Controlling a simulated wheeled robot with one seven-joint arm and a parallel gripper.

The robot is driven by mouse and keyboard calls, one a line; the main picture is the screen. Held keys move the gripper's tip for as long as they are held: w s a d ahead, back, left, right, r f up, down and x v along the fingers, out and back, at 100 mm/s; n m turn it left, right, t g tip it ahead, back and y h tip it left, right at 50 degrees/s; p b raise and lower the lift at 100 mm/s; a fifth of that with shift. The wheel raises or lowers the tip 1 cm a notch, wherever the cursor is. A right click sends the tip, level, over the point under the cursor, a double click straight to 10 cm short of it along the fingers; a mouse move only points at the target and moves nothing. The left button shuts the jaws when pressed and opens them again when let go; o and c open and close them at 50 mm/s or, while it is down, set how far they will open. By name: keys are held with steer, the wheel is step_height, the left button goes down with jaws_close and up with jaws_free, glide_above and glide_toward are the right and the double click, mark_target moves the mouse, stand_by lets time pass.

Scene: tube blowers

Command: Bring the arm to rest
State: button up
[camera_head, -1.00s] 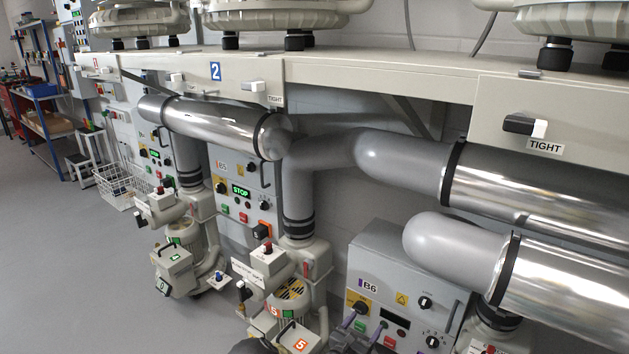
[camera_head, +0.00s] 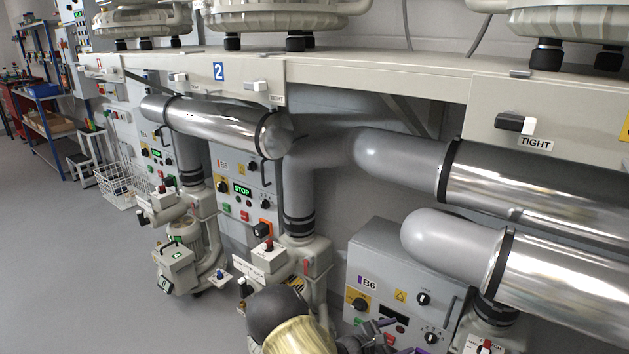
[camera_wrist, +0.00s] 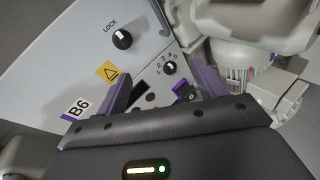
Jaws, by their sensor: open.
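My gripper (camera_wrist: 168,92) shows in the wrist view as two purple fingers held apart, with nothing visible between them. Behind the fingers is the grey B6 control box (camera_wrist: 60,60), with its LOCK knob (camera_wrist: 122,39), a numbered knob (camera_wrist: 170,68) and a yellow warning label (camera_wrist: 108,72). In the head view my arm is at the bottom centre, in front of the B6 box (camera_head: 385,262). The fingers are small there and partly cut off by the lower edge. I cannot tell their exact distance from the box.
The B5 panel (camera_head: 238,166) with a green STOP display is left of B6. Large silver pipes (camera_head: 550,190) and a shelf (camera_head: 390,80) run above. A blower (camera_head: 178,262) stands at left. A white wire basket (camera_head: 118,186) is farther back. The grey floor at left (camera_head: 60,270) is clear.

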steer(key=s+d+r+m+g+y, duration=0.1)
steer(key=s+r+m+g+y, duration=0.3)
steer(key=s, duration=0.3)
steer(key=s+r+m+g+y, duration=0.1)
steer(key=s+r+m+g, duration=0.15)
steer(key=s+m, duration=0.35)
steer(key=s+a+r+m+t+y, duration=0.3)
steer(key=s+a+r+m+y, duration=0.6)
steer(key=r, duration=0.3)
step_height(320, 180, up, 38)
steer(key=d+m+p, duration=0.1)
steer(key=p, duration=3.7)
steer(key=shift+s+d+f+p, duration=0.15)
steer(key=shift+s+d+p, duration=0.05)
steer(key=shift+s+p, duration=0.15)
steer(key=shift+g, duration=0.25)
